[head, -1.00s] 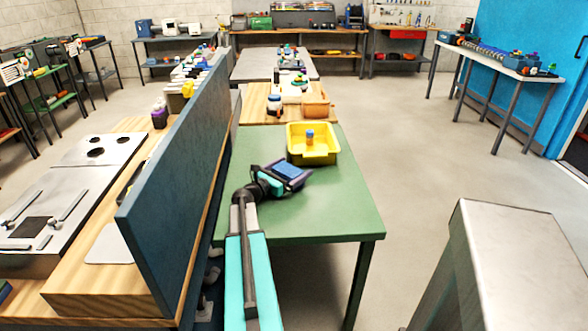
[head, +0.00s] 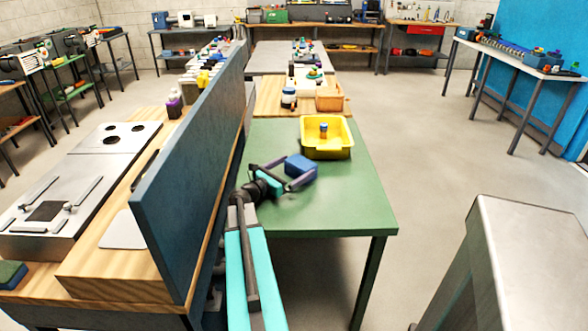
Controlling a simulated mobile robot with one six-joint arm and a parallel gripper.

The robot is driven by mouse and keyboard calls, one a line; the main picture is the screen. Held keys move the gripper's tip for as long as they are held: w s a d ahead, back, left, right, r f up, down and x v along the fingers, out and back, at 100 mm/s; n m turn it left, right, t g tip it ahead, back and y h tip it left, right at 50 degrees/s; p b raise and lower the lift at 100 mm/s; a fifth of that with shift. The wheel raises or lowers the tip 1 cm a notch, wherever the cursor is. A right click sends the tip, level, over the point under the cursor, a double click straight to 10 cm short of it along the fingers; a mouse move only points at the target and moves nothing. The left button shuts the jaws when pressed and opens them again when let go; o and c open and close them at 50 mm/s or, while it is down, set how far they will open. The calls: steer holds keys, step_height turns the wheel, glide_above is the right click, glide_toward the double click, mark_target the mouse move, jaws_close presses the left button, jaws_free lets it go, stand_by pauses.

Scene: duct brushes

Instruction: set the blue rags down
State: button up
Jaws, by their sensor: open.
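The blue rags (head: 300,165) show as a small blue block-like bundle over the green table (head: 345,212), just in front of the yellow bin. My gripper (head: 302,183) is open, with its fingers spread at the near side of the rags. The rags sit at or between the fingertips; whether a finger still touches them I cannot tell. The underside of the rags is hard to see, and they look to be at the tabletop.
A yellow bin (head: 326,149) with a small blue and orange item (head: 323,130) stands behind the rags. A dark blue partition (head: 190,175) runs along the left. The right and front of the green table are clear. A grey metal stand (head: 525,250) is at the right.

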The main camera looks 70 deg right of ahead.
steer(key=shift+r, duration=0.1)
steer(key=c, duration=0.6)
steer(key=shift+o, duration=0.2)
steer(key=shift+r+p, duration=1.15)
steer(key=shift+p, duration=0.1)
steer(key=shift+r+p, duration=0.35)
steer(key=shift+f, duration=0.1)
steer(key=shift+s+a, duration=0.1)
steer(key=shift+s, duration=0.5)
